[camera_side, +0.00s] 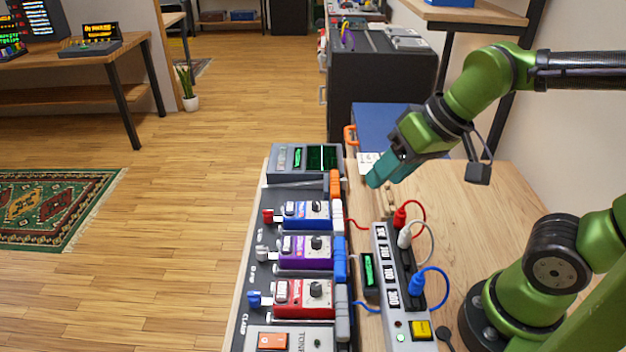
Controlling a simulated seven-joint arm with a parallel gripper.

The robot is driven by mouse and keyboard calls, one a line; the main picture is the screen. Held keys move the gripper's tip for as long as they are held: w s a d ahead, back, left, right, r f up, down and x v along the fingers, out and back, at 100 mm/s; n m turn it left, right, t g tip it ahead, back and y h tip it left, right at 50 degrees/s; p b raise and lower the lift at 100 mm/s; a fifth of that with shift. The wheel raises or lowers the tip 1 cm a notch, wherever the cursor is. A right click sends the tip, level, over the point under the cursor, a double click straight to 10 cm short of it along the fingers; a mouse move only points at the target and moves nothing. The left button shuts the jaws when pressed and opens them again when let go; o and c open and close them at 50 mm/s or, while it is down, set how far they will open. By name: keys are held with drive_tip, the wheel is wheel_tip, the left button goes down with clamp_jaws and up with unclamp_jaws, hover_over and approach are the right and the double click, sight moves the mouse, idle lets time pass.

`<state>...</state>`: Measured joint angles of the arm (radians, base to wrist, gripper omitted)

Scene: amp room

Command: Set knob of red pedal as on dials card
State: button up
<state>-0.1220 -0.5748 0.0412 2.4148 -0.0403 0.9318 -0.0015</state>
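The red pedal (288,306) is the nearest of three coloured pedals on the dark board, with a black knob (316,289) on its right half. The knob's pointer is too small to read. A white card with small marks (368,160) lies by the blue case, partly hidden by my gripper; I cannot tell whether it is the dials card. My gripper (382,183) has teal fingers angled down to the left, beside that card and well beyond the red pedal. The gap between its fingers is unclear, and nothing is visibly held.
A purple pedal (291,252) and a blue pedal (294,221) sit behind the red one. A power strip (381,244) with red, white and blue plugged cables stands right of the board. A blue case (385,117) lies behind. The wooden bench (475,215) is clear at right.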

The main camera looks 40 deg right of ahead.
sight(315, 286)
drive_tip(key=shift+w+a+n+g+h, duration=1.25)
drive_tip(key=shift+a+n+g, duration=1.5)
drive_tip(key=shift+a, duration=4.5)
drive_tip(key=f, duration=1.6)
drive_tip(key=shift+s+d+f, duration=0.1)
drive_tip(key=shift+d+f, duration=0.15)
drive_tip(key=shift+f, duration=0.05)
clamp_jaws()
